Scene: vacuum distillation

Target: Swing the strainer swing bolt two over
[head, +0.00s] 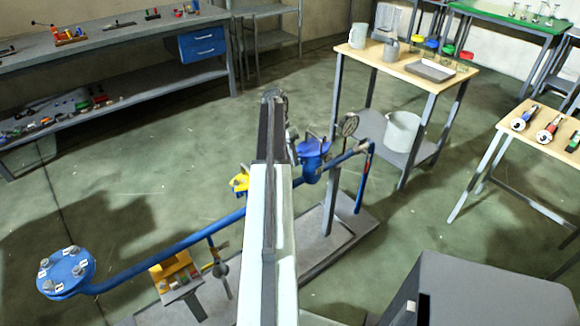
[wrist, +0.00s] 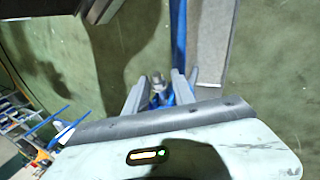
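A round blue flange cover (head: 67,270) with several grey bolts and small white tags stands at the left end of a blue pipe (head: 170,248). The tag markings are too small to read. A blue fitting with a cap and handle (head: 313,150) sits farther along the pipe. I cannot tell which bolt is number two. In the wrist view, the fingers of my gripper (wrist: 157,92) are spread apart. A grey bolt-like end (wrist: 157,79) and a blue part show between them; contact cannot be told. In the head view my arm hides the gripper.
A grey base plate (head: 350,225) carries the pipe stand. Gauges and a yellow part (head: 240,183) are near the pipe. A wooden-topped table (head: 400,62) with a white bucket (head: 402,131) below stands behind. Open green floor (head: 150,150) lies left of my arm.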

